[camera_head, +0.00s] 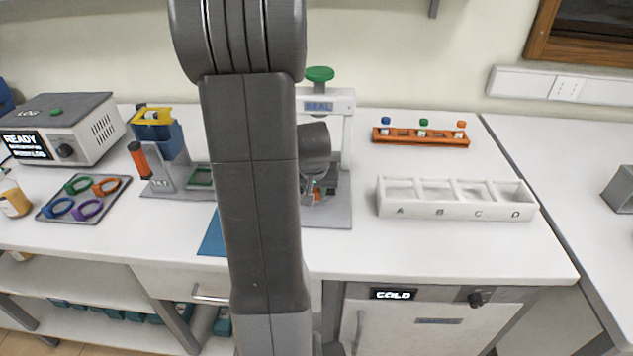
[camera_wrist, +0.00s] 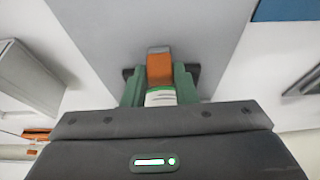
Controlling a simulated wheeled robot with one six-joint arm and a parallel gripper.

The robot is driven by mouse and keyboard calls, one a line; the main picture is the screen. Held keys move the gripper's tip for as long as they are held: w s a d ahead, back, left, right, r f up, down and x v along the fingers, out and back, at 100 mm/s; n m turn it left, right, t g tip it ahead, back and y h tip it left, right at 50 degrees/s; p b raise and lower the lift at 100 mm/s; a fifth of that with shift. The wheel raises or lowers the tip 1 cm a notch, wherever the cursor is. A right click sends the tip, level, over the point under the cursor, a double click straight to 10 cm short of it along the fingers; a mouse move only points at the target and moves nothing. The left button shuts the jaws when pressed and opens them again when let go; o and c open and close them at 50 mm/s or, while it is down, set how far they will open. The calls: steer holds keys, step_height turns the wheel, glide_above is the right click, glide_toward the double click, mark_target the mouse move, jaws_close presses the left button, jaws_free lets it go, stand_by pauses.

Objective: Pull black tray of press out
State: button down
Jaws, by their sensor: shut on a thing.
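The press (camera_head: 345,108) has a white frame marked SEAL, a green knob on top and a grey base plate. My arm hides its left part. My gripper (camera_head: 314,195) is low at the front of the press. In the wrist view my gripper (camera_wrist: 160,80) has its green fingers closed on either side of an orange handle (camera_wrist: 160,68). A white round piece with a green edge (camera_wrist: 160,96) shows just below the handle. Dark parts show beside the fingertips. I cannot clearly make out the black tray; my gripper and arm cover most of that place.
A white rack with compartments A to D (camera_head: 455,211) and an orange vial rack (camera_head: 421,137) stand right of the press. A device with an orange handle (camera_head: 139,160) and a tray of coloured rings (camera_head: 84,200) are at left. The front counter right of my arm is clear.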

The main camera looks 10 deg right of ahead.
steer(key=s, duration=0.2)
steer(key=s+a+b, duration=0.1)
steer(key=s, duration=0.2)
steer(key=s+a, duration=0.1)
steer(key=s, duration=0.1)
steer(key=shift+s+f+b, duration=0.1)
steer(key=shift+s+b, duration=0.1)
steer(key=shift+b, duration=0.15)
steer(key=c, duration=1.2)
jaws_free()
steer(key=shift+s+a, duration=0.1)
steer(key=shift+s, duration=0.05)
steer(key=shift+o, duration=0.2)
steer(key=shift+r, duration=0.55)
steer(key=p+v, duration=0.1)
steer(key=v, duration=1.1)
steer(key=shift+s+r, duration=0.3)
steer(key=shift+r, duration=0.05)
steer(key=shift+a+f, duration=0.1)
